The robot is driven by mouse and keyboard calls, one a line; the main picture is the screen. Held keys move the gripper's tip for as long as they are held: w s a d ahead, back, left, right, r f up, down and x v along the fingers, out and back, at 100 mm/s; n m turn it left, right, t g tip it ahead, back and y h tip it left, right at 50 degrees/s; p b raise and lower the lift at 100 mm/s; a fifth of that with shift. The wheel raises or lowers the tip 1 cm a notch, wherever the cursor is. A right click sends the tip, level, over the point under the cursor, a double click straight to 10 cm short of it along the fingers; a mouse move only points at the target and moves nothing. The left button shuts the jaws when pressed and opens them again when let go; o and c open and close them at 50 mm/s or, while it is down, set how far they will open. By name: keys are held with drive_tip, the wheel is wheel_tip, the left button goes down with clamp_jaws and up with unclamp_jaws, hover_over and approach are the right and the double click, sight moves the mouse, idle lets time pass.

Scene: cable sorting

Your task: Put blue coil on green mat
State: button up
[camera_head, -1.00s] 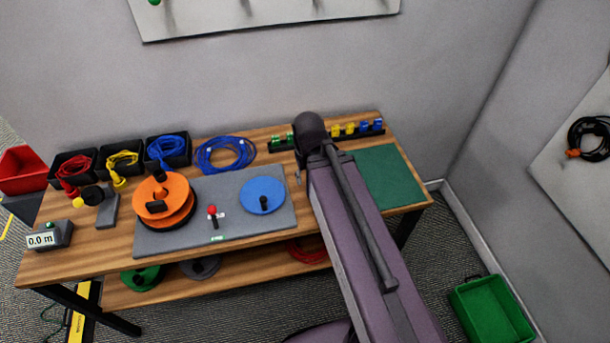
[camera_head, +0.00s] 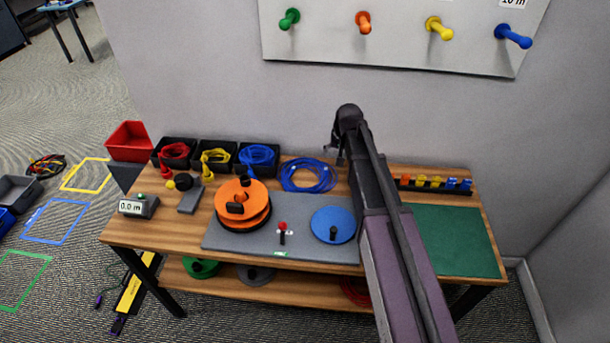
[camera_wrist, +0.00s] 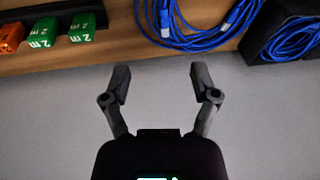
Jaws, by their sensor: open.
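The blue coil (camera_head: 307,188) lies flat on the wooden table, behind the grey panel and right of the black bins. It also shows at the top of the wrist view (camera_wrist: 190,43), with pale connectors on it. The green mat (camera_head: 455,240) lies at the table's right end, its left side partly hidden by my arm. My gripper (camera_wrist: 160,80) is open and empty, its fingers spread in front of a plain grey surface, pointing towards the coil. In the head view my gripper (camera_head: 338,150) is small, just right of and above the coil.
Black bins with red, yellow and blue (camera_head: 257,155) cables stand left of the coil. A rack of coloured tags (camera_head: 435,184) stands behind the mat. An orange reel (camera_head: 243,198) and blue disc (camera_head: 333,224) are on the grey panel (camera_head: 260,240). A peg board (camera_head: 400,55) hangs above.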

drive_tip(key=shift+w+a+f, duration=0.15)
drive_tip(key=shift+w+a, duration=0.05)
idle(0.3)
drive_tip(key=b, duration=0.8)
hover_over(326, 174)
drive_tip(key=d, duration=0.1)
drive_tip(key=f, duration=0.5)
drive_tip(key=s+f, duration=0.1)
drive_tip(key=f, duration=0.2)
drive_tip(key=shift+b+x, duration=2.6)
drive_tip(key=shift+b, duration=0.05)
drive_tip(key=shift+s+a, duration=0.15)
clamp_jaws()
